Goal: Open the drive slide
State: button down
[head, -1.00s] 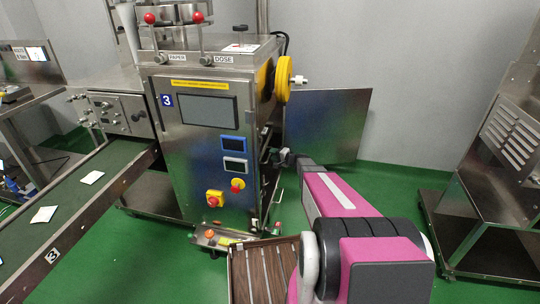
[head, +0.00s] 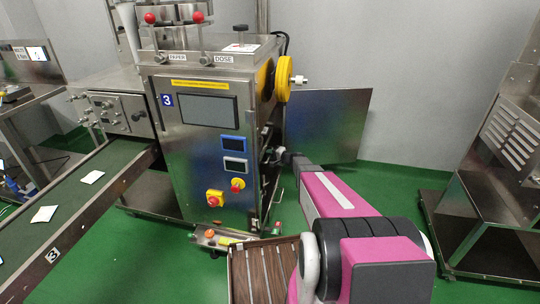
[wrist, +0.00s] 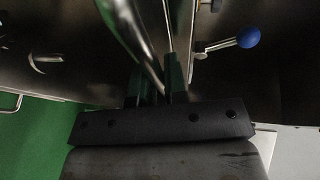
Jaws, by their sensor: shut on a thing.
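The machine numbered 3 (head: 205,130) is a steel cabinet. Its right side stands open, with a metal door panel (head: 328,125) swung out. My gripper (head: 282,157) reaches into that open side and is small and partly hidden in the head view. In the wrist view, my gripper's dark fingers (wrist: 158,88) are close together on a shiny metal bar (wrist: 130,28), which runs up and to the left. The frames do not clearly show whether this bar belongs to the drive slide. A lever with a blue knob (wrist: 248,37) is to the right of the fingers, apart from them.
A curved metal handle (wrist: 46,60) is at the left in the wrist view. A yellow wheel (head: 283,78) sits on the machine's upper right side. A green conveyor (head: 75,205) with white packets runs at left. Another steel machine (head: 490,190) stands at right, with green floor between.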

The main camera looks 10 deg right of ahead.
jog(key=s+d, duration=0.4)
jog(key=d, duration=0.6)
jog(key=s+d, duration=0.4)
jog(key=d, duration=0.6)
jog(key=s+d, duration=0.4)
jog(key=d, duration=0.6)
jog(key=shift+s+d, duration=0.15)
jog(key=shift+s, duration=0.2)
jog(key=c, duration=1.2)
grip_release()
jog(key=v, duration=1)
jog(key=shift+s+d+r, duration=0.15)
jog(key=shift+s+d, duration=0.1)
